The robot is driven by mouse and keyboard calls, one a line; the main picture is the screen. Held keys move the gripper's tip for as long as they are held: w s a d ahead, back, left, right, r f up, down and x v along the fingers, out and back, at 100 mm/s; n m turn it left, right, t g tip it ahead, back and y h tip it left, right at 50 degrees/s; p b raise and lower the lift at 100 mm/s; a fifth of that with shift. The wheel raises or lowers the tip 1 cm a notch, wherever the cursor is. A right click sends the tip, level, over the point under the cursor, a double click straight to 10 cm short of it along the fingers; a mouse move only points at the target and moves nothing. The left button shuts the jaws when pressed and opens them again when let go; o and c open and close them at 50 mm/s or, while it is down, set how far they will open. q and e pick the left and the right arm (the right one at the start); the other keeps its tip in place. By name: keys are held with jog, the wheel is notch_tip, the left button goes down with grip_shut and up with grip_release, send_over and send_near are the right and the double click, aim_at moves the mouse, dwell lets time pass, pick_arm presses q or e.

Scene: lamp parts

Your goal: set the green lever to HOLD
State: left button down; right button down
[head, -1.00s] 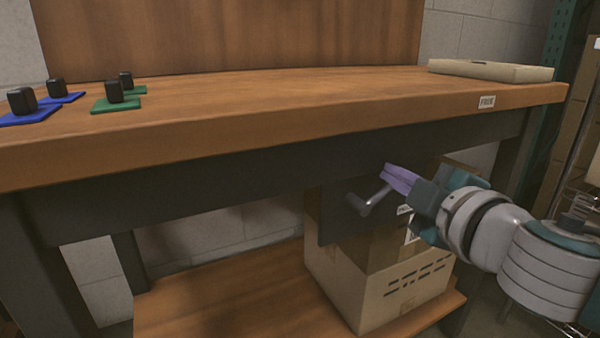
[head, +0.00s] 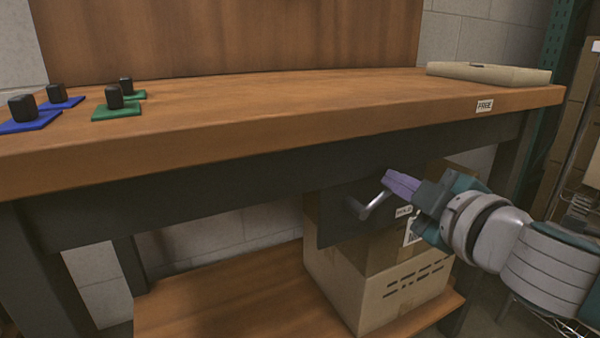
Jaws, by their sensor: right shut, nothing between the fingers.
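A grey metal lever with a bent handle (head: 372,206) sticks out from a dark plate (head: 336,222) under the bench's front edge. I see no green on it. A white HOLD label (head: 403,212) is just right of the handle, and a white FREE label (head: 485,105) is higher up on the bench edge. My right gripper (head: 389,180) has its purple fingers shut and empty, beside the handle's right end. I cannot tell whether they touch it. The gripper's body is close to the HOLD label. My left gripper is not in view.
The wooden bench top (head: 290,105) is mostly clear. Blue plates (head: 30,122) and green plates (head: 117,112) with black knobs stand at its left. Cardboard boxes (head: 375,285) stand on the lower shelf behind the lever.

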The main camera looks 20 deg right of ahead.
notch_tip(320, 180, down, 6)
jog(key=d+m+g+y+p, duration=0.1)
jog(key=d+m+y+p, duration=0.1)
jog(key=m, duration=0.7)
jog(key=shift+d+r+y+p, duration=0.25)
jog(key=shift+d+y+p, duration=0.05)
jog(key=shift+y+p, duration=0.35)
jog(key=shift+w, duration=0.1)
notch_tip(320, 180, up, 5)
jog(key=p, duration=0.5)
jog(key=f+p+v, duration=0.1)
jog(key=p+v, duration=0.2)
jog(key=v, duration=0.6)
jog(key=shift+s+p, duration=0.35)
jog(key=shift+s, duration=0.2)
jog(key=shift+r, duration=0.2)
